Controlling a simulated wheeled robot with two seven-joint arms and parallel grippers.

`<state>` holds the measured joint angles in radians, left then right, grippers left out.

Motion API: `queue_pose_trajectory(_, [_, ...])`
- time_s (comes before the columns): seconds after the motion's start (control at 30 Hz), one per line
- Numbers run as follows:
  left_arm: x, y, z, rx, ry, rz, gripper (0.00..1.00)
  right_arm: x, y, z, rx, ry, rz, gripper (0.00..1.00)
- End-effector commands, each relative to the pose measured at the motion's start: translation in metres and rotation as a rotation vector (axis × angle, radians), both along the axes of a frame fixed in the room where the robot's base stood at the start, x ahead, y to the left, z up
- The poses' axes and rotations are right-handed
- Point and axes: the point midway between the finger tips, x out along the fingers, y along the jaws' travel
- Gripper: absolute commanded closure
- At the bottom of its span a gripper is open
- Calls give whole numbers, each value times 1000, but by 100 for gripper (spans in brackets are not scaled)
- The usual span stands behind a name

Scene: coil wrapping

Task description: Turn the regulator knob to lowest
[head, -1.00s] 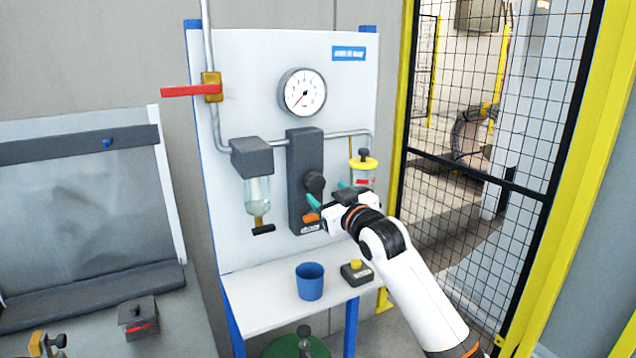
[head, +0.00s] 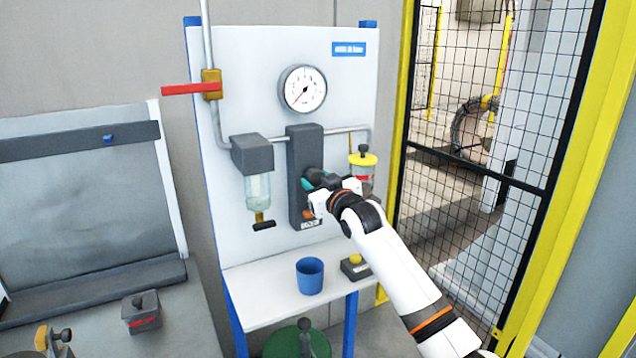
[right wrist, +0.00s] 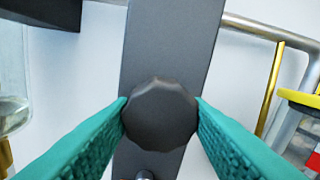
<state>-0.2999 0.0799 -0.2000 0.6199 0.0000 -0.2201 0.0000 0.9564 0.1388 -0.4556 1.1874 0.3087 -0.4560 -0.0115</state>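The dark, faceted regulator knob (right wrist: 160,112) sits on the front of the dark upright regulator block (head: 303,155), in the middle of the white panel. My right gripper (head: 317,181) is at the knob. In the right wrist view its two teal fingers lie one on each side of the knob, their tips against its edges. In the head view the gripper mostly hides the knob. The round pressure gauge (head: 303,90) above has its red needle pointing to the lower left. My left gripper is not in view.
A filter bowl (head: 258,190) hangs left of the block, and a yellow-topped lubricator (head: 362,160) is close on the right. A blue cup (head: 310,275) and a yellow-button box (head: 355,266) stand on the shelf below. A yellow-framed mesh fence is at the right.

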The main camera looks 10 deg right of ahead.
Motion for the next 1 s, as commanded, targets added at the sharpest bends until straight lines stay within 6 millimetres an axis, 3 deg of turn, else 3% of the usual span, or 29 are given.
queue_pose_trajectory(0.03, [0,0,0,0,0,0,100,0,0,0,0,0,0,70])
queue_pose_trajectory(0.1, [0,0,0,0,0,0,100,0,0,0,0,1,0,80])
queue_pose_trajectory(0.47, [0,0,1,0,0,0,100,0,-1,0,-57,-19,-1,80])
queue_pose_trajectory(1.0, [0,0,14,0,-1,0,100,1,-1,1,-473,-168,-1,80])
